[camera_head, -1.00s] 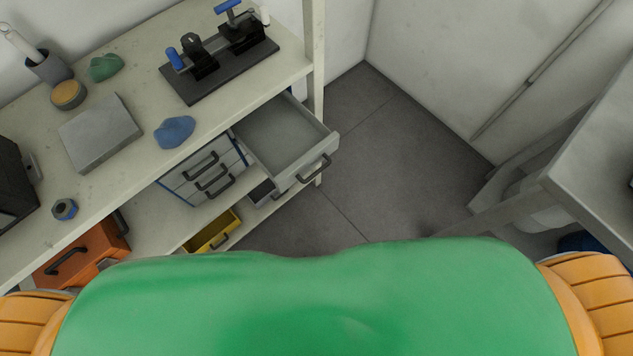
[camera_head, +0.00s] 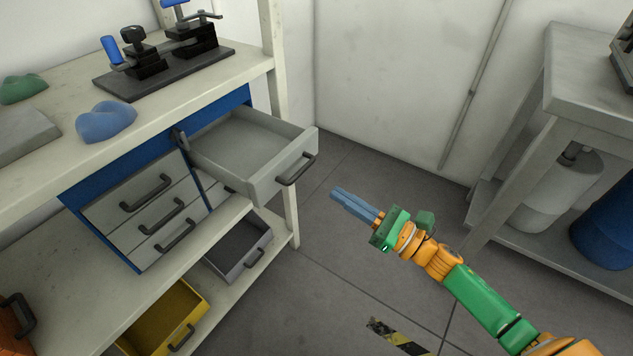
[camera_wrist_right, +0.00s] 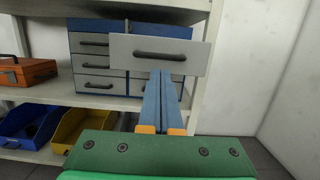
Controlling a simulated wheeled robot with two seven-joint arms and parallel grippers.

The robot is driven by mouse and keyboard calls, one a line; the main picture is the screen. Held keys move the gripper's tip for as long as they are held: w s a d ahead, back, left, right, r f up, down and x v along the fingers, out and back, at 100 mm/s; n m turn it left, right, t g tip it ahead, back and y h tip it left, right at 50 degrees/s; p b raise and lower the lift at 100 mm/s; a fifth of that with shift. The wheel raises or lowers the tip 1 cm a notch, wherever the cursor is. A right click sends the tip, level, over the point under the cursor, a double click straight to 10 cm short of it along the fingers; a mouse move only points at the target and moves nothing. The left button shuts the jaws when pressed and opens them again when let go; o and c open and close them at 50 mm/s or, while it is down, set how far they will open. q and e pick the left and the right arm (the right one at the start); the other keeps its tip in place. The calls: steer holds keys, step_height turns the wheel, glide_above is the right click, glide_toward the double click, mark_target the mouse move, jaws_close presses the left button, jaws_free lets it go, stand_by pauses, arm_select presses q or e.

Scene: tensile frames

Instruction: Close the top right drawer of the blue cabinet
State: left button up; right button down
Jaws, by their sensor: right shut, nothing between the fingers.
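The blue cabinet (camera_head: 72,197) stands on a shelf under the bench top at the left. Its top right drawer (camera_head: 288,172) is pulled far out, grey and empty, with a dark bar handle on its front. The other cabinet drawers that show look shut. In the right wrist view the open drawer's front (camera_wrist_right: 185,54) stands right ahead, beyond the fingers. My right gripper (camera_head: 340,195) is shut and empty. In the head view it is to the right of the drawer front, with a gap, and points towards it. My left gripper is out of view.
A yellow bin (camera_head: 160,320) and a grey bin (camera_head: 240,250) sit on the lower shelf. A bench post (camera_head: 285,150) stands behind the open drawer. A second table (camera_head: 590,85) with a blue barrel below is at the right. The floor between is mostly clear.

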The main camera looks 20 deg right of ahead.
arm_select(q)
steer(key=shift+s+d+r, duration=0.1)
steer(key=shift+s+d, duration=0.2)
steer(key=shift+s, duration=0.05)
arm_select(e)
steer(key=x, duration=0.6)
steer(key=shift+w+a, duration=0.2)
